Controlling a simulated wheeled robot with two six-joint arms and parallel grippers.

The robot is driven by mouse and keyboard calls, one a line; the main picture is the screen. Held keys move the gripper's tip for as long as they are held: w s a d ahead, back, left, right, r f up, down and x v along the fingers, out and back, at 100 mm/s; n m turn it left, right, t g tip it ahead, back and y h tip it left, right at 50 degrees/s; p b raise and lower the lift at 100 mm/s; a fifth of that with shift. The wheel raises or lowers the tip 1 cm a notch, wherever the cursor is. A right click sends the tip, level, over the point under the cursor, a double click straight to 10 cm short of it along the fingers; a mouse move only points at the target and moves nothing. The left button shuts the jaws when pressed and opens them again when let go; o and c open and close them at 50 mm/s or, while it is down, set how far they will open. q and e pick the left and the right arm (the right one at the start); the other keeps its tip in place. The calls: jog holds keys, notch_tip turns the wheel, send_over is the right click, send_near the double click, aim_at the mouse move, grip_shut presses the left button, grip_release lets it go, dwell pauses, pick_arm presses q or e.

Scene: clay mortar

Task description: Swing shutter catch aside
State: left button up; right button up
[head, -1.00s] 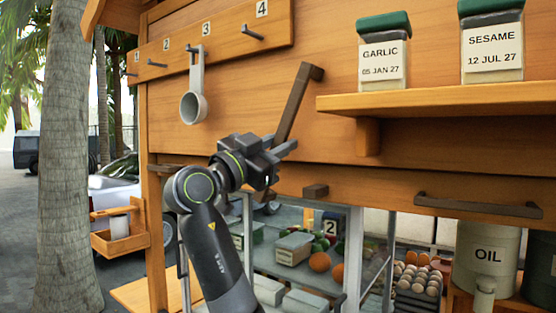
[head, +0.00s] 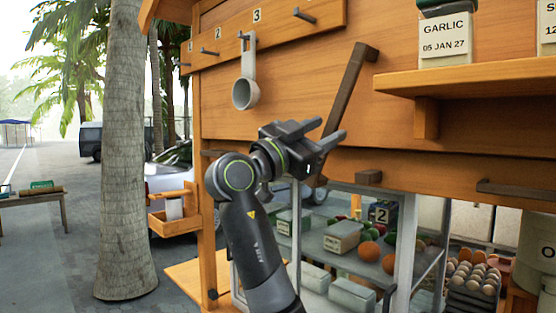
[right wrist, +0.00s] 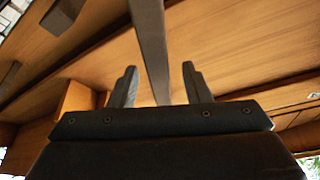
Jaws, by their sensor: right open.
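The shutter catch is a long dark brown bar (head: 348,88) with a bent upper end. It leans across the wooden shutter front, top to the right. My right gripper (head: 332,129) is open at the bar's lower half, its fingers pointing up and right. In the right wrist view, the catch (right wrist: 150,45) runs between the two spread fingers (right wrist: 157,85), with a gap on each side. The gripper hides part of the bar in the head view. I cannot tell how deep the bar sits between the fingers. My left gripper is not in view.
A small dark block (head: 368,177) sits right of the bar's lower end. A grey scoop (head: 245,92) hangs from a peg at left. A shelf (head: 470,82) with a GARLIC jar (head: 445,38) juts out at right. Produce stands below.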

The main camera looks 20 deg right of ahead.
jog(key=b+v, duration=0.4)
jog(key=v, duration=1.1)
jog(key=shift+b, duration=0.4)
jog(key=shift+w+f, duration=0.1)
jog(key=shift+w, duration=0.05)
